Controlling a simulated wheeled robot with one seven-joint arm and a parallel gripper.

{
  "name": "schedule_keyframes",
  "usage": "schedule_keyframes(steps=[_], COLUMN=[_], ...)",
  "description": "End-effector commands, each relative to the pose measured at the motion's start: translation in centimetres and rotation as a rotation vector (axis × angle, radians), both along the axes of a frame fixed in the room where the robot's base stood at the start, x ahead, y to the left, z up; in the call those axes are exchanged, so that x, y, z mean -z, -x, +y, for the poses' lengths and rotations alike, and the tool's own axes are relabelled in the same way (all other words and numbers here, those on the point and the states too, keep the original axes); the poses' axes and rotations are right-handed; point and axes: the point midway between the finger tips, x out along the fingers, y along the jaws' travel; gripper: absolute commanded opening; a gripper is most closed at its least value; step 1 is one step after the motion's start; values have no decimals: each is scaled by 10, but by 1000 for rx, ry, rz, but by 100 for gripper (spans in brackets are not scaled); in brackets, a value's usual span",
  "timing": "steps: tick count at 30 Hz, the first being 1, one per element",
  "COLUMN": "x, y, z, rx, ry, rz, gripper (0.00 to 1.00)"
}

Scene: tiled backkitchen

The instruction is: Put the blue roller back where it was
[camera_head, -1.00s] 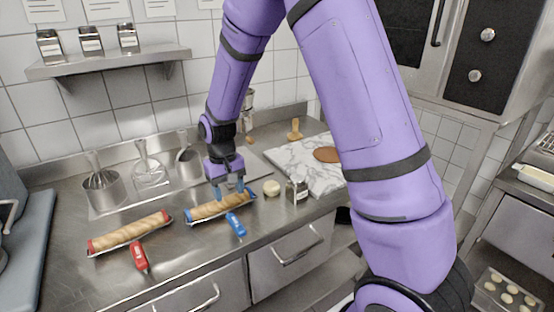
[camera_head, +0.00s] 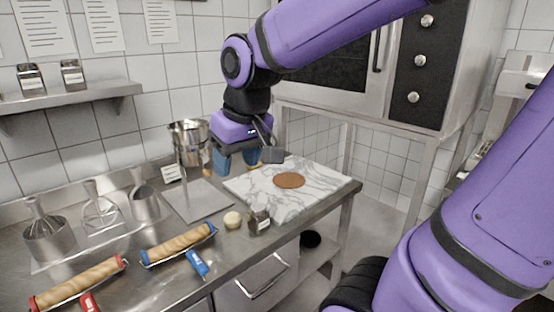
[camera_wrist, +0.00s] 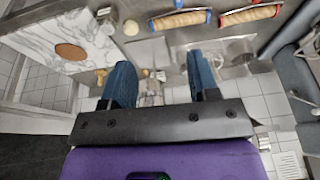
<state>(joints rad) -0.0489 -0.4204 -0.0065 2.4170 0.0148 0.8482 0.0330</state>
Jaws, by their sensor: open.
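The blue roller (camera_head: 180,243) is a ridged wooden cylinder with blue ends. My gripper (camera_head: 236,165) is open, above the back of the marble board, well apart from the blue roller. In the wrist view its blue fingers (camera_wrist: 160,82) are spread with nothing held between them.
The marble board (camera_head: 325,188) carries a brown disc (camera_head: 289,180). A dough ball (camera_head: 233,220) and a small shaker (camera_head: 259,222) stand between board and roller. A metal pot (camera_head: 188,140) stands behind; utensils (camera_head: 102,212) stand at the left. The oven (camera_head: 400,70) is behind right.

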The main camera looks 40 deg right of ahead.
Motion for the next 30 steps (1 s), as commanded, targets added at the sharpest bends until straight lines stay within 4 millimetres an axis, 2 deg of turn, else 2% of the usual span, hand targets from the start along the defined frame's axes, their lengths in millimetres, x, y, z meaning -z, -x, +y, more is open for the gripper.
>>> schedule_keyframes(steps=[1, 6, 12, 17, 30], x=[-7, -21, -25, -26, -26], y=[14, 55, 86, 94, 94], z=[-2, -9, -12, -13, -13], rx=[1, 5, 8, 9, 8], ry=[2, 11, 20, 23, 23], rz=[-29, -101, -154, -166, -165], gripper=[55, 55, 55, 55, 55])
